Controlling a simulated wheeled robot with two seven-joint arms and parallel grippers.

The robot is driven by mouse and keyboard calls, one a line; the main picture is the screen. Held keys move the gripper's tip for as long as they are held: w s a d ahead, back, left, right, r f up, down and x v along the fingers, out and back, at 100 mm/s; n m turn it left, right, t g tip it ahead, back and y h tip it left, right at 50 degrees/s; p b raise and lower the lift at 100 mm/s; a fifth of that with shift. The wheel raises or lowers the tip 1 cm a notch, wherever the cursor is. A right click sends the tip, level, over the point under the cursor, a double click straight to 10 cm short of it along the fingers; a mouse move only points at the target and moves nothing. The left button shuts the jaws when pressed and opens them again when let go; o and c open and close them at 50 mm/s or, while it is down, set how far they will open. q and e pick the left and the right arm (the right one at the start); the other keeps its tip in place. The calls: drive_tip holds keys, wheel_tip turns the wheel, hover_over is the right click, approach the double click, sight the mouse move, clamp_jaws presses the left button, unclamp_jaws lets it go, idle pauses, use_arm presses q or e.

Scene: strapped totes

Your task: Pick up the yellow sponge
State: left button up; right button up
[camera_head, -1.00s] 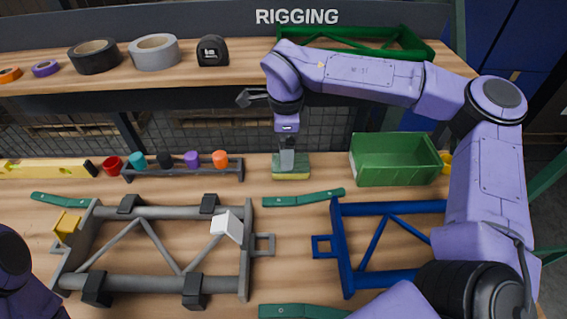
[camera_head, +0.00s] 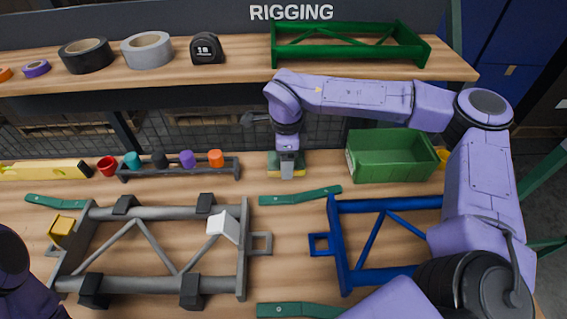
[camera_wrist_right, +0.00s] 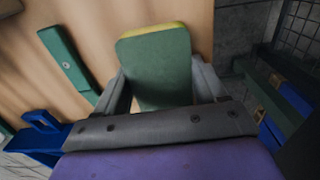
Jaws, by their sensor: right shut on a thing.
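The yellow sponge (camera_head: 299,171) has a green upper side and stands at the back of the table, left of the green bin. My right gripper (camera_head: 286,166) reaches down over it and hides much of it in the head view. In the right wrist view the sponge (camera_wrist_right: 157,65) shows its broad green face and a yellow edge. It sits between the two fingers of my right gripper (camera_wrist_right: 165,85), which is shut on it. I cannot tell if the sponge is clear of the table. My left gripper is out of view.
A green bin (camera_head: 388,163) stands right of the sponge. A rack of coloured caps (camera_head: 180,172) is left of it. A green strap piece (camera_head: 300,196), a grey frame (camera_head: 165,284) and a blue frame (camera_head: 338,238) lie in front. A shelf (camera_head: 240,73) runs behind.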

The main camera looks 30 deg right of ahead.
drive_tip(key=shift+r+p, duration=0.35)
drive_tip(key=r+p, duration=0.4)
drive_tip(key=shift+s+a+r, duration=0.25)
drive_tip(key=s+r+p, duration=0.1)
drive_tip(key=s+a+r+p, duration=0.1)
drive_tip(key=r+p, duration=0.1)
drive_tip(key=s+a+r+p, duration=0.1)
drive_tip(key=p, duration=0.1)
drive_tip(key=shift+a+r, duration=0.1)
drive_tip(key=shift+r, duration=0.25)
drive_tip(key=s+a+r+p, duration=0.1)
drive_tip(key=s, duration=0.1)
drive_tip(key=s+a+r+p, duration=0.1)
drive_tip(key=s+a, duration=0.1)
drive_tip(key=s+a+r+p, duration=0.1)
drive_tip(key=s+a, duration=0.1)
drive_tip(key=shift+s, duration=0.3)
drive_tip(key=shift+c, duration=0.5)
drive_tip(key=shift+s+a, duration=0.45)
drive_tip(key=shift+s, duration=0.1)
drive_tip(key=shift+o, duration=0.6)
drive_tip(key=shift+w, duration=0.1)
